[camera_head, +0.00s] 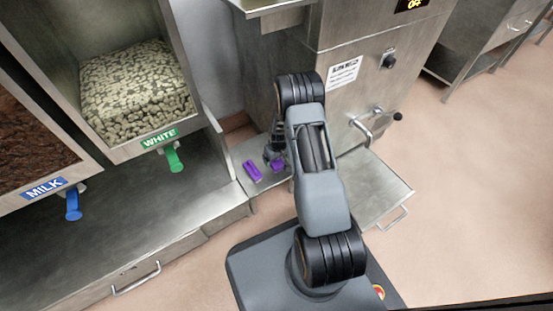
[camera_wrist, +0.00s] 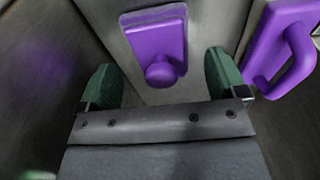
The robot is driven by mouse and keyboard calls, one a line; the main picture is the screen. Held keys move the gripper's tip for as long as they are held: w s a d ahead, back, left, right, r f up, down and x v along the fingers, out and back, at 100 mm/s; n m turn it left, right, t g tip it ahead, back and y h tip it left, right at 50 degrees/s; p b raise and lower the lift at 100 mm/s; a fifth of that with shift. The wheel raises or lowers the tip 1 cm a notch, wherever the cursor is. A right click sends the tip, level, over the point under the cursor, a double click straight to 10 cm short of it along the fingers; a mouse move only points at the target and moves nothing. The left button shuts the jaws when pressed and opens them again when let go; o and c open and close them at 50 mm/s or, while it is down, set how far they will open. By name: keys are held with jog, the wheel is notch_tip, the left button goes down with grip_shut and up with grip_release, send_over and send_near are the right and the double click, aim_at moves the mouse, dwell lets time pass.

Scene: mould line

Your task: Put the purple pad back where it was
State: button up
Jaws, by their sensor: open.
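Two purple things lie close together on a narrow steel ledge (camera_head: 262,185). One is a flat purple pad with a round knob (camera_wrist: 160,35), ahead of my open gripper (camera_wrist: 163,78) in the wrist view. Its knob shows between the two green fingertips, and I see no contact. It seems to be the purple piece (camera_head: 278,166) below my gripper (camera_head: 272,155) in the head view. The other is a purple piece with a looped handle (camera_wrist: 282,45), right of the fingers in the wrist view and left of the gripper in the head view (camera_head: 253,171).
Steel bins stand at left, with a green WHITE lever (camera_head: 174,159) and a blue MILK lever (camera_head: 72,204). A steel machine (camera_head: 345,110) with a protruding handle stands behind my arm. A low steel tray (camera_head: 375,190) juts out at right. Open floor lies further right.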

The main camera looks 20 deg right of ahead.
notch_tip(320, 180, up, 10)
jog(key=s+f+p, duration=0.1)
jog(key=p, duration=0.2)
notch_tip(320, 180, up, 17)
send_over(278, 164)
jog(key=s+a, duration=0.4)
jog(key=a, duration=0.2)
jog(key=s+a+r, duration=0.2)
jog(key=s+r, duration=0.3)
jog(key=s, duration=0.3)
jog(key=s+a+r+m+t, duration=0.1)
jog(key=s+a+r, duration=0.1)
jog(key=s+r, duration=0.4)
jog(key=shift+s+a+r, duration=0.25)
jog(key=shift+s+a, duration=0.15)
jog(key=shift+s, duration=0.45)
jog(key=shift+r+p, duration=0.1)
jog(key=shift+p, duration=0.2)
